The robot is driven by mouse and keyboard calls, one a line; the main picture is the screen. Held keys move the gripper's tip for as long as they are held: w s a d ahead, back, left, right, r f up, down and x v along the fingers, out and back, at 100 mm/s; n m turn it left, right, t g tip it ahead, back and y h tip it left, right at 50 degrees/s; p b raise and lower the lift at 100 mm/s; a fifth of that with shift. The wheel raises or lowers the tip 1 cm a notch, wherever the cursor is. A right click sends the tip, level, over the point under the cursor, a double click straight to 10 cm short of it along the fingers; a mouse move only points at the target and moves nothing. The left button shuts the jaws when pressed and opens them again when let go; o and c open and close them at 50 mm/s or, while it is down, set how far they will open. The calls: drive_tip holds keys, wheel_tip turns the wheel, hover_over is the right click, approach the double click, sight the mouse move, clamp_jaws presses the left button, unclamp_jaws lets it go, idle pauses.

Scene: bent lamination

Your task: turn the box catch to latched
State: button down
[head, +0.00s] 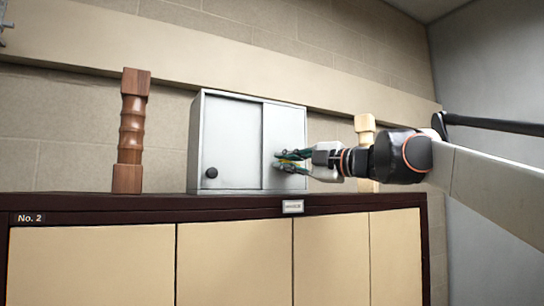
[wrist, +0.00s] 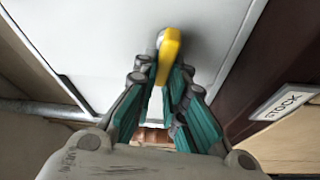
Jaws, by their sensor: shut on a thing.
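The grey metal box (head: 230,135) stands on the cabinet top, its front made of two panels. The yellow catch (wrist: 168,55) sits on the box front in the wrist view, on a round pale pivot. My gripper (head: 281,161) reaches in from the right. In the wrist view the teal fingers of my gripper (wrist: 167,82) close on the lower end of the catch. The catch's exact angle on the box is hard to tell.
A dark knob (head: 211,173) is on the left panel. A brown turned wooden post (head: 131,130) stands left of the box, and a pale post (head: 364,123) stands behind my arm. The cabinet (head: 235,262) has a dark top edge and a small label (head: 292,206).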

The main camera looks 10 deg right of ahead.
drive_tip(key=shift+f+n+g+p, duration=0.2)
drive_tip(key=shift+n+g+p, duration=0.2)
drive_tip(key=shift+n, duration=0.7)
drive_tip(key=shift+f, duration=0.1)
drive_tip(key=c, duration=1.6)
unclamp_jaws()
drive_tip(key=shift+c, duration=0.2)
drive_tip(key=shift+a, duration=0.1)
